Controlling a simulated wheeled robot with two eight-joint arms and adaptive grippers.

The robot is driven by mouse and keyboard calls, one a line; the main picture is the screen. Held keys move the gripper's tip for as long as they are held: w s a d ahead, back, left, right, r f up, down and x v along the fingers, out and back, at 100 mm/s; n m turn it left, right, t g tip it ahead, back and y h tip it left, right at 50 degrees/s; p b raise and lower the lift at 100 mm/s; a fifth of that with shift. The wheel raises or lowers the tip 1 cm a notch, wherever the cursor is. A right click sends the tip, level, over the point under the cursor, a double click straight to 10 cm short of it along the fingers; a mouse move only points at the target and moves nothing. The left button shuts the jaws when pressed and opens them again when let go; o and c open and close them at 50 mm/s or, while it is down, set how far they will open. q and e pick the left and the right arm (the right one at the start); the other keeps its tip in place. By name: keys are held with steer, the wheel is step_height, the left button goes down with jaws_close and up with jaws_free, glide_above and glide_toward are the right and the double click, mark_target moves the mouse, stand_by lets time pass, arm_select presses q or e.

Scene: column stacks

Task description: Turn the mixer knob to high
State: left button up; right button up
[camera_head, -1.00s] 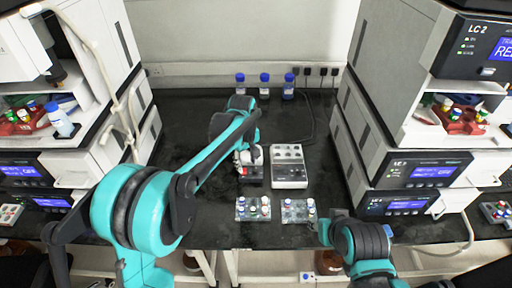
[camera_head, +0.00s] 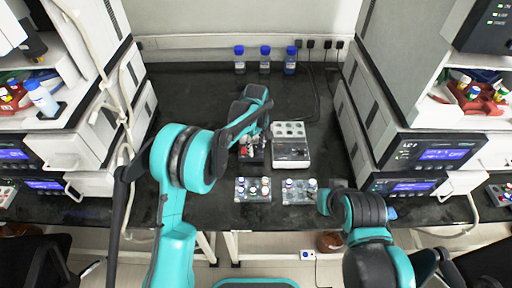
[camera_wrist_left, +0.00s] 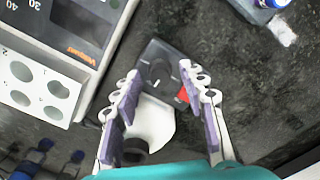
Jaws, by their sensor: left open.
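The mixer is a small dark box with a white cup-like head. In the head view the mixer (camera_head: 252,158) stands left of the grey block unit, mostly covered by my left arm. In the left wrist view its dark front (camera_wrist_left: 165,58) shows a round dark knob (camera_wrist_left: 157,70), a red switch (camera_wrist_left: 183,94) and the white head (camera_wrist_left: 152,122). My left gripper (camera_wrist_left: 160,72) is open, its fingers on either side of the knob area and apart from it; it also shows in the head view (camera_head: 252,143). The knob's setting is unreadable.
A grey block unit (camera_head: 290,153) stands right beside the mixer. Two clear vial racks (camera_head: 253,196) (camera_head: 299,198) lie in front. Blue-capped bottles (camera_head: 265,60) stand at the back. Instrument stacks (camera_head: 430,153) flank the bench on both sides. The dark bench behind the mixer is mostly clear.

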arm_select(q)
jaws_close()
steer(key=shift+m, duration=0.4)
steer(key=m+p, duration=0.1)
steer(key=m, duration=0.2)
steer(key=shift+r+m, duration=0.1)
steer(key=shift+m, duration=0.3)
steer(key=m+p, duration=0.1)
steer(key=m, duration=1.2)
steer(key=shift+p, duration=0.35)
steer(key=shift+m, duration=0.3)
